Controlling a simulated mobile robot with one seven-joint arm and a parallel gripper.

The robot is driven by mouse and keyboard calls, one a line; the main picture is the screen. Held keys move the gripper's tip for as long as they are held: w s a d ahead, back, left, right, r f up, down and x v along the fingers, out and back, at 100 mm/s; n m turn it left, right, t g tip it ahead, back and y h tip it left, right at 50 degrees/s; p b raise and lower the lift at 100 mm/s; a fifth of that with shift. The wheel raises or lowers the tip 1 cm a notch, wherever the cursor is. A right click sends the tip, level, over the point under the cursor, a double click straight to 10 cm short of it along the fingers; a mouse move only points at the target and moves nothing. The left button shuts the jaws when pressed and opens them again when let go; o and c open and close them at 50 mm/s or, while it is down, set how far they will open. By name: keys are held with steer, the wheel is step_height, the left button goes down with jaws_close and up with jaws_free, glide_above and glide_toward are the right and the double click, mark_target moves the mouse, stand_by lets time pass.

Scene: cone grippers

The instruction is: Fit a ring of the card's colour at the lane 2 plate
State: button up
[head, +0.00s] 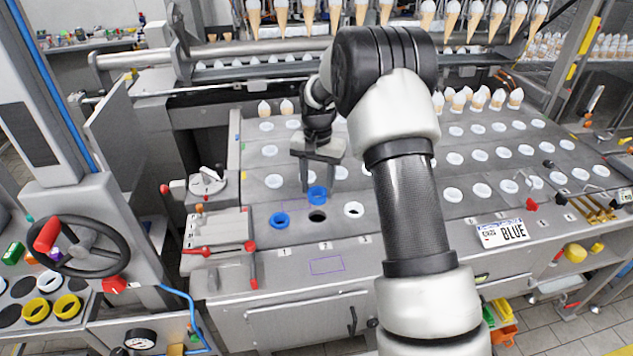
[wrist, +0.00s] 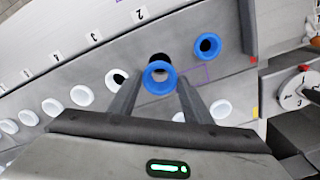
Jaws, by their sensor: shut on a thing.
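The card (head: 502,233) at the front right edge reads BLUE. My gripper (head: 318,187) is shut on a blue ring (head: 317,195), which also shows between the fingers in the wrist view (wrist: 160,77). The ring is just behind the open dark hole of the lane 2 plate (head: 317,216) in the head view. In the wrist view part of that hole (wrist: 157,60) shows past the ring's edge; the ring's exact height is hard to tell. Another blue ring (head: 280,219) sits at lane 1, also in the wrist view (wrist: 208,45). A white ring (head: 353,209) sits at lane 3.
Rows of white rings (head: 480,155) cover the deck behind and to the right. A lever unit with red knobs (head: 218,243) stands left of lane 1. Yellow rings (head: 67,306) lie in a rack at far left. Cones (head: 475,99) stand at the back.

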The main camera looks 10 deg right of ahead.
mark_target(317, 201)
steer(key=shift+f, duration=0.1)
steer(key=shift+f+b, duration=1.85)
steer(key=shift+f, duration=0.95)
steer(key=shift+f+b, duration=0.9)
steer(key=shift+f, duration=0.3)
steer(key=o, duration=0.9)
step_height(317, 201, up, 17)
steer(key=shift+r, duration=0.2)
